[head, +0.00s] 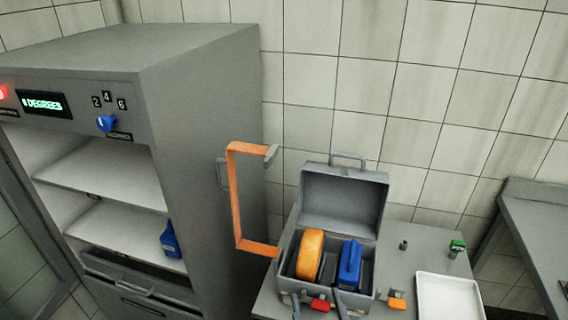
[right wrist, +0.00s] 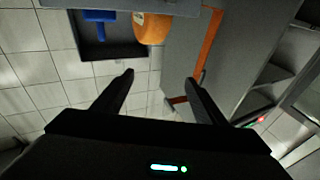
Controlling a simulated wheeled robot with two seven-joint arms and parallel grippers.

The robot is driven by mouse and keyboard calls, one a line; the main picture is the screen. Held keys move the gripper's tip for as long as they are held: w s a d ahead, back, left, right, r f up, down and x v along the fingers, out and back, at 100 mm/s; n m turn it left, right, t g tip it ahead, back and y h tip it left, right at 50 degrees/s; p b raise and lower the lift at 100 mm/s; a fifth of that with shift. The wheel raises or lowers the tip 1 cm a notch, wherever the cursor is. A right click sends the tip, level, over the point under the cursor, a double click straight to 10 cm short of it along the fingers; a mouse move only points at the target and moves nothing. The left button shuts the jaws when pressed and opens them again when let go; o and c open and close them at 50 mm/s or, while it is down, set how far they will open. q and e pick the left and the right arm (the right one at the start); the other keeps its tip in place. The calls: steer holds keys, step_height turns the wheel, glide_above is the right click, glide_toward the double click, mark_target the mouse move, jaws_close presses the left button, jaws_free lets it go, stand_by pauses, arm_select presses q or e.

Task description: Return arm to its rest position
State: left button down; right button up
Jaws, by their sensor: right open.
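My right gripper (head: 317,296) shows at the bottom of the head view as two dark fingertips in front of the open grey case (head: 343,215). In the right wrist view the gripper (right wrist: 159,80) is open, with nothing between its fingers. An orange wheel (head: 309,254) stands upright in the case, beside a blue handled object (head: 350,263). The wheel (right wrist: 153,28) and the blue object (right wrist: 100,16) also show at the top of the right wrist view, apart from the fingertips. My left gripper is in neither view.
A grey cabinet (head: 195,75) with shelves stands at the left, a blue object (head: 170,240) on its lower shelf. The grey table (head: 395,262) also bears a white tray (head: 449,298) and a small green-topped item (head: 457,247).

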steer(key=s+a+f+n+g+y, duration=0.2)
steer(key=s+f+n+g+y, duration=0.25)
steer(key=s+f+g, duration=0.45)
steer(key=s+d+f+m+g+h, duration=0.2)
steer(key=s+d+f+g+h, duration=0.15)
steer(key=s+d, duration=0.45)
steer(key=s+d+f+m+g+h, duration=0.2)
steer(key=s+d+m+g+h, duration=0.15)
steer(key=s+d, duration=0.4)
step_height(320, 180, down, 31)
steer(key=d+n+g+b, duration=0.1)
steer(key=b, duration=0.1)
steer(key=s+d+f+b, duration=0.1)
steer(key=s+f, duration=0.7)
steer(key=f, duration=0.1)
steer(key=s+d+f+g+b, duration=0.1)
steer(key=s+d+f, duration=0.1)
steer(key=s+f, duration=0.7)
steer(key=shift+s+d+f+n+h, duration=0.3)
steer(key=shift+f+h, duration=0.15)
steer(key=shift+f, duration=0.2)
